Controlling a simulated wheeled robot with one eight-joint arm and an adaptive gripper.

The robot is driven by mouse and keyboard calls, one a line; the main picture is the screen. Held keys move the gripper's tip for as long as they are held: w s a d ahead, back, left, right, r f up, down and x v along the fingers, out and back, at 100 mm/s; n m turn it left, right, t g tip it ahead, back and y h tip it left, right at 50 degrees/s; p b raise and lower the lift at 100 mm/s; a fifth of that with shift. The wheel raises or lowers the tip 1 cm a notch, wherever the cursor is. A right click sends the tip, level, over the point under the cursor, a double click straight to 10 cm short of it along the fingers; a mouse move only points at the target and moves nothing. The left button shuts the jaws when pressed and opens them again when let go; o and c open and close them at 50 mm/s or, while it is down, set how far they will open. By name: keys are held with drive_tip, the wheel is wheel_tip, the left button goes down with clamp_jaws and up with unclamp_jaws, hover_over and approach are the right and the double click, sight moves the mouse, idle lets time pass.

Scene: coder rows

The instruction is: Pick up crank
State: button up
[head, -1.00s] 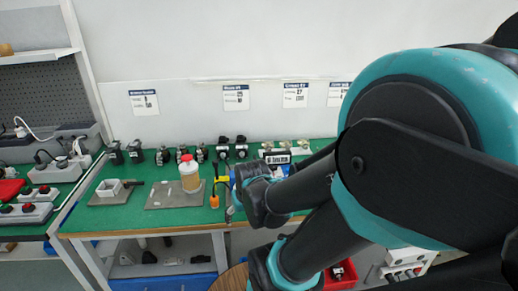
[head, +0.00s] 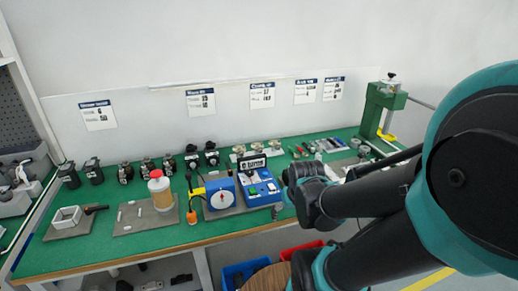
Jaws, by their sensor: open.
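I cannot tell for sure which thing is the crank. A short black handle-like piece (head: 95,209) lies beside a white open box (head: 67,216) on a grey mat at the left end of the green bench. A blue device with a round white dial (head: 221,196) stands near the bench's middle, next to a blue control box (head: 262,190). My gripper (head: 276,212) is mostly hidden behind my dark wrist. Only a small grey part shows, near the bench's front edge by the blue control box. It is open, with nothing seen in it.
A jar with a red lid (head: 159,190) stands on a grey mat. Several black units line the bench's back. A green press (head: 381,108) stands at the right. Blue (head: 240,272) and red (head: 300,249) bins sit below the front edge. Bare green bench (head: 110,247) shows at front left.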

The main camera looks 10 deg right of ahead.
drive_tip(key=w+a+r+m, duration=0.1)
drive_tip(key=w+r, duration=0.2)
drive_tip(key=w, duration=0.4)
drive_tip(key=w+r+m, duration=0.1)
drive_tip(key=w+r, duration=0.3)
drive_tip(key=w, duration=0.3)
drive_tip(key=w+a+r+m+h, duration=0.1)
drive_tip(key=w+r, duration=0.2)
drive_tip(key=w, duration=0.4)
drive_tip(key=shift+a+r, duration=0.3)
drive_tip(key=shift+r, duration=0.1)
drive_tip(key=w+a+r+m+h, duration=0.1)
drive_tip(key=w+a+r+m, duration=0.15)
drive_tip(key=w, duration=0.65)
drive_tip(key=w+a+r+m+h, duration=0.15)
drive_tip(key=w+a+r, duration=0.25)
drive_tip(key=w, duration=0.5)
approach(257, 145)
drive_tip(key=shift+g+y, duration=0.3)
drive_tip(key=shift+y, duration=0.15)
drive_tip(key=x, duration=0.8)
drive_tip(key=shift+w+d+f, duration=0.15)
drive_tip(key=shift+d+f, duration=0.15)
drive_tip(key=shift+d, duration=0.2)
drive_tip(key=c, duration=1.2)
drive_tip(key=shift+c, duration=0.5)
drive_tip(key=shift+r, duration=0.15)
